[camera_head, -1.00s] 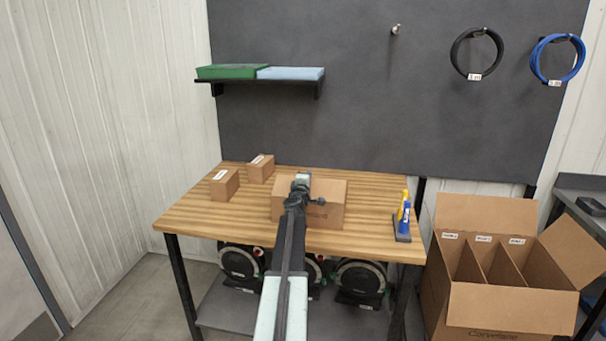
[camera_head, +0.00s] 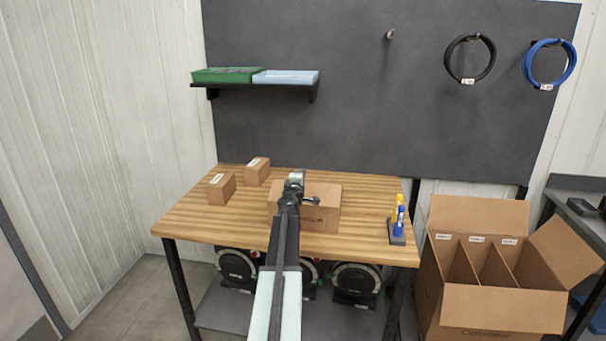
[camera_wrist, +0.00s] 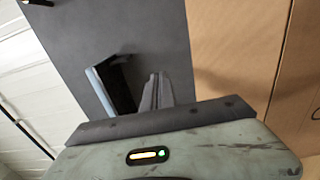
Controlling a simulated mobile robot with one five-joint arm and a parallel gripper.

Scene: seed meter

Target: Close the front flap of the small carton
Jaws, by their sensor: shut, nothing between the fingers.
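The small carton (camera_head: 327,216) is a brown cardboard box with dark print, standing near the front middle of the wooden table. My arm crosses in front of its left part, and I cannot make out how its front flap lies. My gripper (camera_head: 296,176) is over the carton's upper left side in the head view; whether it touches cannot be told. In the wrist view my gripper (camera_wrist: 158,82) shows its fingers close together with nothing between them. Brown cardboard (camera_wrist: 238,40) fills the right side there, with a dark seam down it.
Two small brown boxes (camera_head: 221,189) (camera_head: 257,171) stand at the table's left. A holder (camera_head: 397,236) with blue and yellow items is at the right edge. A large open divided carton (camera_head: 500,309) stands right of the table. A shelf (camera_head: 255,86) with trays hangs above.

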